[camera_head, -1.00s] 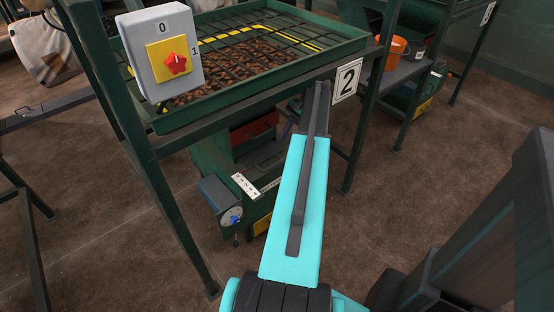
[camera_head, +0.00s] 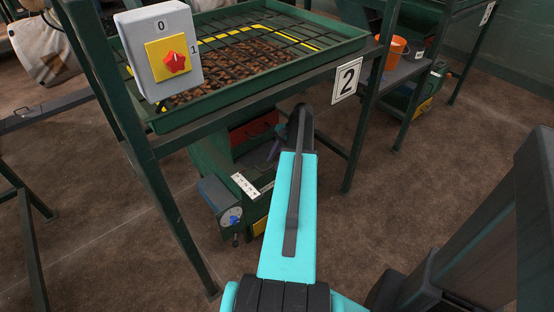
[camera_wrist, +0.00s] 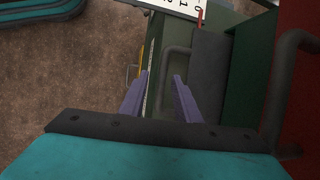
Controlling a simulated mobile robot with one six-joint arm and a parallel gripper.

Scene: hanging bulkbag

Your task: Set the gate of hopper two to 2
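Hopper two is the green grated bin (camera_head: 275,95) with the white "2" plate (camera_head: 346,82) on its frame. Below it, a white number scale (camera_head: 246,186) runs along the green machine; its end shows in the wrist view (camera_wrist: 180,6) with digits 0, 1 and 2. A thin red pointer (camera_wrist: 199,18) stands near the 0. A grey bent handle (camera_wrist: 166,58) lies just beyond my fingertips. My gripper (camera_wrist: 160,84) is open, its two purple fingers apart with nothing gripped; I cannot tell whether they touch the handle. In the head view it is mostly hidden behind my arm.
A red panel (camera_wrist: 304,110) with a dark handle (camera_wrist: 285,75) is close on the right of the wrist view. Frame legs (camera_head: 350,150) stand beside my arm. A grey switch box (camera_head: 160,52) with a red knob hangs at upper left.

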